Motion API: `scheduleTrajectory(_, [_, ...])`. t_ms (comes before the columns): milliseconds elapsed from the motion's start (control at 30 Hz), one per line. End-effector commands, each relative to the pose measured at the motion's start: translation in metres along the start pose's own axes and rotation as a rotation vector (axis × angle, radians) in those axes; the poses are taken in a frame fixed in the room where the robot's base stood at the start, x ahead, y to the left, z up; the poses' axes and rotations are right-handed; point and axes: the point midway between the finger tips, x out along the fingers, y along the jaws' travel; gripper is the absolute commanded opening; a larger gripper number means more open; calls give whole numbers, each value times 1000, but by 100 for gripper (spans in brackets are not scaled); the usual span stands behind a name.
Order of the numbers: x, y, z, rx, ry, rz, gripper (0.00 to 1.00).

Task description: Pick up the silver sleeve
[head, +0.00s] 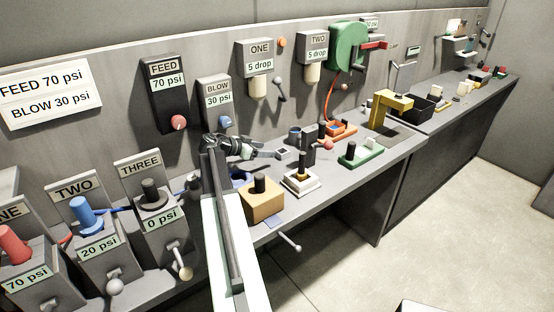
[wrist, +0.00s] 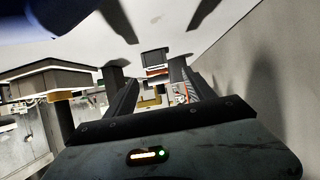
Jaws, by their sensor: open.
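A small pale grey square piece with a dark centre (head: 283,153), which looks like the silver sleeve, shows just beyond my gripper's tips in the head view. My gripper (head: 268,153) is open and points right, above the bench. I cannot tell from this view whether the piece is between the fingers or apart from them. In the wrist view, both dark fingers of my gripper (wrist: 152,88) reach forward with a gap between them. A grey block (wrist: 155,57) shows beyond that gap; I cannot tell if it is the sleeve.
A tan block with a black knob (head: 263,205) and a white-based fixture (head: 301,184) stand in front of my gripper. A dark upright block (head: 310,150), a green-based fixture (head: 361,155) and a yellow press (head: 392,105) stand to the right. Regulators line the left side.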

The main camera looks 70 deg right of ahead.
Motion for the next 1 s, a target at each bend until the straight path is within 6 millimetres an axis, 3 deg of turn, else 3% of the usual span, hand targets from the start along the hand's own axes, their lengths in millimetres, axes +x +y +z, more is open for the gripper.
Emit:
scheduleTrajectory(100, [24,5,-1,7,-1,12,63])
scheduleTrajectory(333, [42,9,-4,13,-2,19,63])
scheduleTrajectory(600, [87,9,-4,14,-3,20,63])
scheduleTrajectory(800, [88,10,-7,13,-3,20,63])
scheduleTrajectory(833, [88,10,-7,13,-3,20,60])
scheduleTrajectory(1000, [88,10,-7,13,-3,20,13])
